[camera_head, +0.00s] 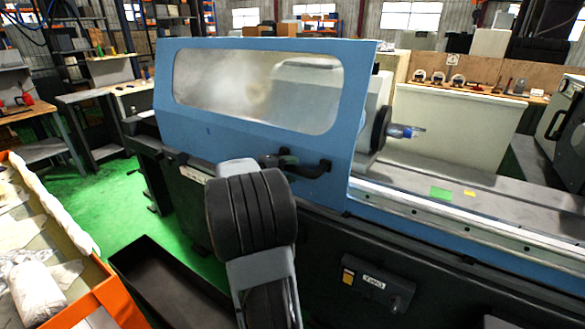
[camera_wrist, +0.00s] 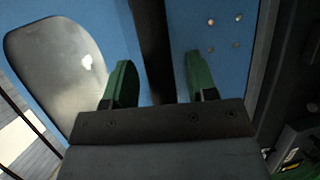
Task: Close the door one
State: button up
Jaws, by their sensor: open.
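The blue sliding door (camera_head: 200,135) with a clouded window stands over the left part of the grinder, and the bed to its right lies open. A dark handle (camera_head: 315,170) sits at its lower right; in the wrist view the handle (camera_wrist: 152,45) shows as a dark bar. My gripper (camera_head: 283,160) is at the handle, partly hidden behind my arm. In the wrist view my gripper (camera_wrist: 160,82) is open, with one green finger on each side of the bar. I cannot tell whether either finger touches it.
A dark chuck (camera_head: 380,129) with a blue-tipped part (camera_head: 405,132) stands right of the door. The grinder bed (camera_head: 470,185) runs to the right, with a green patch on it. An orange-edged bin (camera_head: 115,295) and a black tray (camera_head: 165,280) are at lower left.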

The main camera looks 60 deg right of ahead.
jog(key=shift+s+d+f, duration=0.1)
jog(key=shift+s+d, duration=0.15)
jog(key=shift+d, duration=0.25)
jog(key=shift+c, duration=0.2)
grip_shut()
